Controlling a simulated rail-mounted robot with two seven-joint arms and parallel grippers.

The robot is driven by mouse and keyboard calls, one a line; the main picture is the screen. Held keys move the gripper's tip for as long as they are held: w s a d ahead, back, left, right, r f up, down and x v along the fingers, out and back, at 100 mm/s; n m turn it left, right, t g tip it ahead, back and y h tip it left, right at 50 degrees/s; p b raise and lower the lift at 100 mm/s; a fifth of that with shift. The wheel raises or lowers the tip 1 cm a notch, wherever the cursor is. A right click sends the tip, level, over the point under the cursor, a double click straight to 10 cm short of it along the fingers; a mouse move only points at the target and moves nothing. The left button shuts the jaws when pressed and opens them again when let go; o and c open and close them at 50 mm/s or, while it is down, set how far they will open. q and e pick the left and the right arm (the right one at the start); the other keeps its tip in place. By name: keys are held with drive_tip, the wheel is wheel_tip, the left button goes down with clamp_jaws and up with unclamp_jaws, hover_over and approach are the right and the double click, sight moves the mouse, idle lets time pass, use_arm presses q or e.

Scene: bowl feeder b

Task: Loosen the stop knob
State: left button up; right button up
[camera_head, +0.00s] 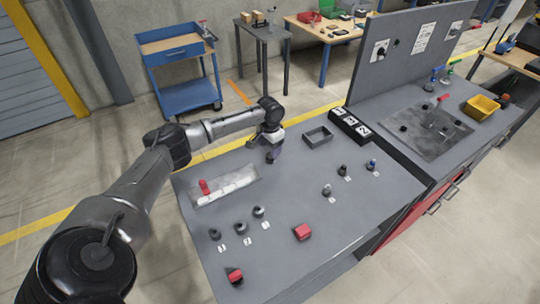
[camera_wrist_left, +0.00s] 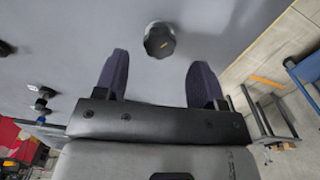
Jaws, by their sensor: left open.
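In the head view the left gripper (camera_head: 272,156) is low over the far edge of the grey bench. There the gripper largely hides what is under it.
The grey bench (camera_head: 290,200) carries several small black knobs, a red block (camera_head: 303,232), an open grey tray (camera_head: 318,137) and a pale plate with a red handle (camera_head: 204,187). An upright grey panel (camera_head: 400,60) stands at the right. A blue cart (camera_head: 180,70) stands behind.

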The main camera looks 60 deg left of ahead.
sight(270, 155)
use_arm(q)
drive_tip(key=shift+f, duration=2.2)
drive_tip(key=shift+c, duration=0.5)
